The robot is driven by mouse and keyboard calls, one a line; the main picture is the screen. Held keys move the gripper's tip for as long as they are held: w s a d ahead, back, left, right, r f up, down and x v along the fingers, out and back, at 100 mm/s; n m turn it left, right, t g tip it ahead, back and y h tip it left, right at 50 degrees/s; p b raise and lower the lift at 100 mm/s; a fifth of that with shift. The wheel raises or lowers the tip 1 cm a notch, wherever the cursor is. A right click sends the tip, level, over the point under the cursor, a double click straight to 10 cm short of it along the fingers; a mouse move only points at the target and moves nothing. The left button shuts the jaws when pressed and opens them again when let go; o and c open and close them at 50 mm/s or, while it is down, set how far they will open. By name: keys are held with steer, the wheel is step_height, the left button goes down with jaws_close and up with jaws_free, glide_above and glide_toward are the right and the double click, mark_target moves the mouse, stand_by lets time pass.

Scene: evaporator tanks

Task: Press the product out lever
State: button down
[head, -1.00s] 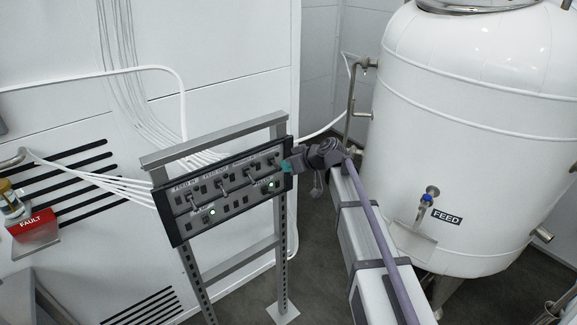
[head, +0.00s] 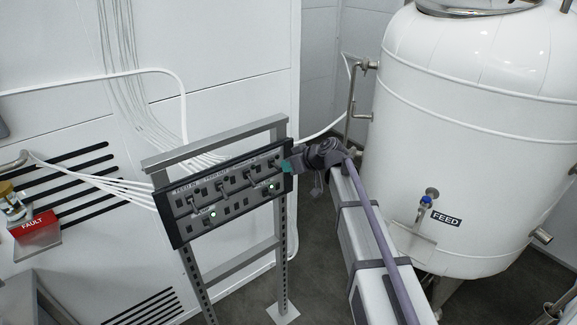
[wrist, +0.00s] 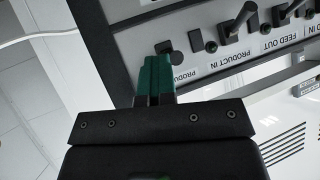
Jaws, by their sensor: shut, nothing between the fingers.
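The dark control panel (head: 225,200) is mounted on a metal frame and carries a row of levers. My gripper (head: 286,166) is at the panel's right end, beside the last lever. In the wrist view the labels are upside down. The green fingers of my gripper (wrist: 154,62) are shut and empty, by a partly covered label reading "PRODUC" (wrist: 180,78). A dark stub (wrist: 163,47), perhaps part of the product out lever, shows just beyond the fingertips. I cannot tell whether they touch. The product in lever (wrist: 240,18) stands to the right.
The feed out lever (wrist: 286,12) is further right in the wrist view. A white tank (head: 460,150) labelled FEED stands right of my arm. White cables (head: 100,180) run behind the panel. A red FAULT box (head: 36,228) is at the far left.

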steer(key=shift+r, duration=0.3)
steer(key=s+d+r+p, duration=0.1)
steer(key=d+r+p, duration=0.3)
steer(key=r+p, duration=0.4)
steer(key=shift+d+r+p, duration=0.35)
steer(key=shift+d+p, duration=0.05)
steer(key=shift+p, duration=0.05)
steer(key=shift+s, duration=0.15)
steer(key=shift+a, duration=0.1)
